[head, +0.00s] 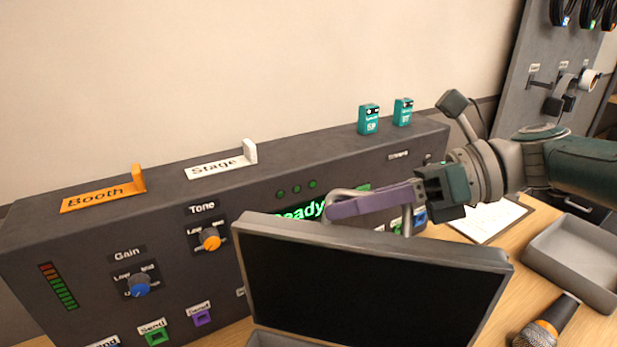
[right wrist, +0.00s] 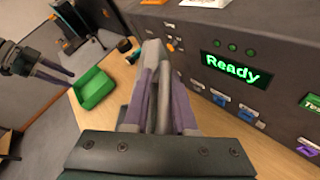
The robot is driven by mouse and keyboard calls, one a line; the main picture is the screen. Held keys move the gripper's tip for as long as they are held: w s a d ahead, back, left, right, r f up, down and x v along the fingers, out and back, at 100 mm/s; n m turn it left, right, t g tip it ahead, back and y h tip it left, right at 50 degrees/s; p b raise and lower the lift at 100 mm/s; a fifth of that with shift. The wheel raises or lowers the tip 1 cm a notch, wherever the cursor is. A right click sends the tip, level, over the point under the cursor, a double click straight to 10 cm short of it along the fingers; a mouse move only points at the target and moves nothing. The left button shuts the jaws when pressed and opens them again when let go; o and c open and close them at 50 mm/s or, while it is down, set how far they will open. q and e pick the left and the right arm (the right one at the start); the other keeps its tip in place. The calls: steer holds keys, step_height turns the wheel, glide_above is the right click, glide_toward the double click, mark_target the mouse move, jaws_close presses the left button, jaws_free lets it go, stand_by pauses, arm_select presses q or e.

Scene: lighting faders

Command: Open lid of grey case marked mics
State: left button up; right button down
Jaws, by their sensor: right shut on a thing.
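The lid (head: 370,285) of the grey case stands raised in the head view, its black inner face towards me. A little of the grey case body (head: 272,341) shows below it at the bottom edge. No mics marking shows. My right gripper (head: 345,207) is behind the lid's top edge, its purple fingers shut on a grey bar-like handle (head: 347,193). In the right wrist view a grey bar (right wrist: 153,85) lies between the fingers. My left gripper (right wrist: 58,75) shows at the left of the right wrist view, away from the case; its opening is unclear.
A dark console (head: 90,240) with knobs and a green Ready display (head: 298,212) stands behind the lid. At right are a grey tray (head: 580,255), a microphone (head: 545,322) and a clipboard (head: 490,221). A green tray (right wrist: 93,88) shows in the right wrist view.

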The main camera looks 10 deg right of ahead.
steer(key=shift+s+f, duration=0.15)
steer(key=shift+f, duration=0.35)
steer(key=c, duration=1.1)
jaws_free()
steer(key=shift+o, duration=1.1)
steer(key=shift+a, duration=0.15)
steer(key=shift+r, duration=0.1)
steer(key=shift+r, duration=0.15)
steer(key=v, duration=1)
steer(key=shift+p, duration=0.45)
